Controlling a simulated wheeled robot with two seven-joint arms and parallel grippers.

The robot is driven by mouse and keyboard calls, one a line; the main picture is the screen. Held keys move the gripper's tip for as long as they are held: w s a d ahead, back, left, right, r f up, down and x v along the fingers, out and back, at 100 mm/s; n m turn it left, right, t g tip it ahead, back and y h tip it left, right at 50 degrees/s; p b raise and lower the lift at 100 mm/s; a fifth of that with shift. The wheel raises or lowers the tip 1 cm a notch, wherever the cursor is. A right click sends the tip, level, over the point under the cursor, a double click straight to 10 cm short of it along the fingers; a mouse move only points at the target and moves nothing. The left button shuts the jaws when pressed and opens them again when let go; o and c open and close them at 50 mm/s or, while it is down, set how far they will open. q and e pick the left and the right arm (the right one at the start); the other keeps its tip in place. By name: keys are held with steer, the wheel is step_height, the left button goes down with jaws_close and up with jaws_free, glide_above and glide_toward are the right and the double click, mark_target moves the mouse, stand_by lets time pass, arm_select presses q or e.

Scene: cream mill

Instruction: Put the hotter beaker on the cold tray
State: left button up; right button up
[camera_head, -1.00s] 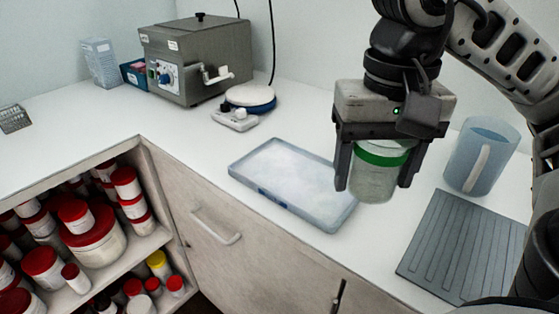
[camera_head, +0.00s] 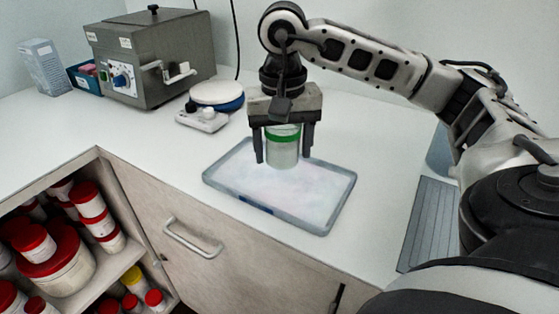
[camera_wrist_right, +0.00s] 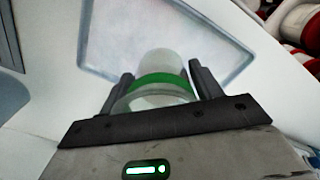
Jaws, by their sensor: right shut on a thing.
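My right gripper (camera_head: 284,143) is shut on a clear beaker (camera_head: 283,155) with a green band. The beaker is upright over the back part of the cold tray (camera_head: 318,222), a shallow pale tray with a frosty white floor. I cannot tell whether its base touches the tray floor. In the right wrist view the beaker (camera_wrist_right: 160,68) sits between the two fingers (camera_wrist_right: 158,85), with the tray (camera_wrist_right: 100,48) beyond it. My left gripper is not in view.
A grey ribbed mat (camera_head: 428,225) lies right of the tray, and a blue jug (camera_head: 438,155) is mostly hidden by my arm. A grey metal bath (camera_head: 150,55) and a white round-topped device (camera_head: 214,97) stand behind. Red-lidded jars (camera_head: 40,248) fill the shelf below.

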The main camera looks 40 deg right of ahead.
mark_target(279, 178)
steer(key=shift+w+d+f, duration=0.1)
steer(key=shift+w+f, duration=0.35)
steer(key=shift+f, duration=0.1)
step_height(279, 178, down, 3)
steer(key=shift+w+d+f, duration=0.1)
steer(key=shift+w, duration=0.05)
steer(key=shift+f, duration=0.35)
steer(key=o, duration=1.1)
steer(key=shift+c, duration=0.2)
steer(key=shift+r, duration=0.1)
steer(key=shift+r, duration=0.1)
